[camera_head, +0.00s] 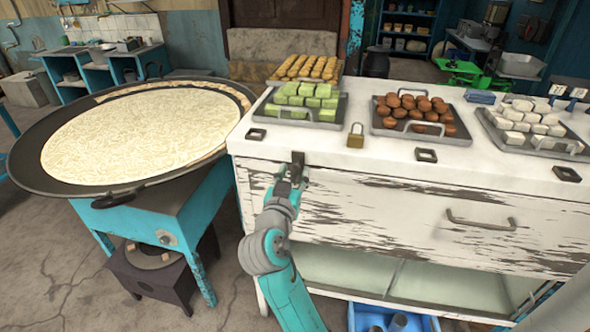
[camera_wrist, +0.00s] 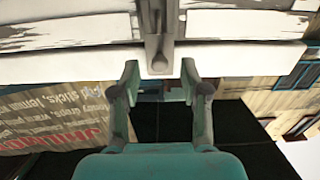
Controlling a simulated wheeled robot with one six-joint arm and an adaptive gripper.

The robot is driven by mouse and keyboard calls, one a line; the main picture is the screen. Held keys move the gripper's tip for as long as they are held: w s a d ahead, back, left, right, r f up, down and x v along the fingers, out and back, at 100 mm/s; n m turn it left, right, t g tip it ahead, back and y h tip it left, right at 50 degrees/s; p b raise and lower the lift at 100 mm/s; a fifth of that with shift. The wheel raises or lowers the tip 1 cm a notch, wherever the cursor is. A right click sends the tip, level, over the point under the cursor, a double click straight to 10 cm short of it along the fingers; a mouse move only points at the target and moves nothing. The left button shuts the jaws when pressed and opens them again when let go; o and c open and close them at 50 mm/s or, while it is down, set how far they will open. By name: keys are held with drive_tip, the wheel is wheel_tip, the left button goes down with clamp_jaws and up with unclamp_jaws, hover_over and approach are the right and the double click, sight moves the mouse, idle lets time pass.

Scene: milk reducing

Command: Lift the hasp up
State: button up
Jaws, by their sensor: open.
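The hasp (camera_head: 297,164) is a small dark metal piece at the top front edge of the white cabinet, near its left end. In the wrist view the hasp (camera_wrist: 160,54) shows as a grey metal strip against the white boards. My gripper (camera_head: 287,186) is at the cabinet front, just below the hasp. In the wrist view my gripper (camera_wrist: 160,80) is open and empty, its fingertips on either side of the hasp's line. I cannot tell whether they touch it. My gripper partly hides the hasp's lower part in the head view.
A brass padlock (camera_head: 355,141) stands on the white countertop (camera_head: 330,150). Trays of green sweets (camera_head: 307,94), brown balls (camera_head: 408,108) and white pieces (camera_head: 530,118) stand behind. A drawer handle (camera_head: 481,222) juts out at right. A wide pan (camera_head: 62,190) on a blue stand is at left.

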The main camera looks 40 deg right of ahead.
drive_tip(key=shift+x, duration=0.95)
clamp_jaws()
